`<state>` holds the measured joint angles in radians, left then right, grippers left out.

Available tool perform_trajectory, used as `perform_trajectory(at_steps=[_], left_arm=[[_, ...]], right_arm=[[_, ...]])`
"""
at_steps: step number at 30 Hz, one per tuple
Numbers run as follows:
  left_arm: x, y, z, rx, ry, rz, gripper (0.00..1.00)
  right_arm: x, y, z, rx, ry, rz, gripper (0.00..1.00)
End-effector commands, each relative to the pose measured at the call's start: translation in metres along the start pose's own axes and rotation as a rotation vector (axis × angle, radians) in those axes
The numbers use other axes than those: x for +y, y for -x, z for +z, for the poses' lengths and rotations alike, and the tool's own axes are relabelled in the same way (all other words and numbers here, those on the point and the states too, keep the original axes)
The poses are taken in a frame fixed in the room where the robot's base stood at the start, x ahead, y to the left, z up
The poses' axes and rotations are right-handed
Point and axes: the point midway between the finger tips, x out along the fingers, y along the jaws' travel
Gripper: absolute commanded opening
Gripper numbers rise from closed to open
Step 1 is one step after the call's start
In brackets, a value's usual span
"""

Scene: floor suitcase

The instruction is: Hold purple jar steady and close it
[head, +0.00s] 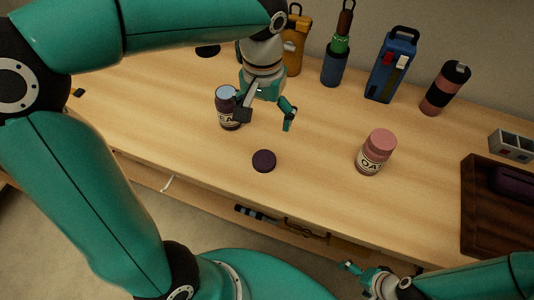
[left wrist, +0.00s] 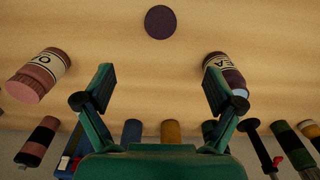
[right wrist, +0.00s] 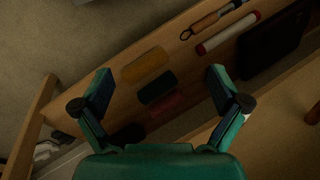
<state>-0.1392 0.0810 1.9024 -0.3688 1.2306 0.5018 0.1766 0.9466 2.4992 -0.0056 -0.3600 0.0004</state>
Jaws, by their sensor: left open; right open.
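The purple jar (head: 229,120), dark with a pale label, stands upright on the table without a lid; its open top looks pale blue. It also shows in the left wrist view (left wrist: 226,74), beside the right-hand finger. A dark purple lid (head: 264,161) lies flat on the table in front of the jar, and shows at the top of the left wrist view (left wrist: 160,22). My left gripper (head: 266,115) is open and empty above the table; one finger partly overlaps the jar in the head view. My right gripper (right wrist: 160,80) is open and empty, low in front of the table.
A pink jar (head: 376,152) stands to the right. Bottles and a blue case (head: 391,64) line the back, with a pink-black tumbler (head: 446,88). A dark tray (head: 480,225) sits at the right end. Several items lie on a lower shelf (right wrist: 185,100). The table around the lid is clear.

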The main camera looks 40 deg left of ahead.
Motion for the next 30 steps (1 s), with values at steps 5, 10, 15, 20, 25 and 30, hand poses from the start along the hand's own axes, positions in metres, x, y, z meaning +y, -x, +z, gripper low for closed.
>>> perform_trajectory(at_steps=[5,10,15,20,25,30], left_arm=[[-0.003,-0.001,0.001,-0.001,0.007,0.0,0.93],[-0.004,-0.016,0.001,-0.003,0.01,-0.002,0.93],[-0.004,-0.049,0.002,-0.007,0.011,-0.002,0.93],[-0.004,-0.084,0.002,-0.006,0.011,-0.002,0.93],[-0.004,-0.109,0.002,-0.004,0.011,-0.001,0.93],[-0.004,-0.118,0.001,-0.002,0.012,0.0,0.93]], right_arm=[[0.0,0.0,0.0,0.0,0.0,0.0,0.98],[0.001,-0.003,0.0,0.0,0.0,0.0,0.98],[0.003,-0.007,0.0,0.0,0.0,0.0,0.98],[0.004,-0.011,0.0,0.0,0.0,0.0,0.98],[0.005,-0.013,0.0,0.0,0.0,0.0,0.98],[0.005,-0.014,0.0,0.0,0.0,0.0,0.98]])
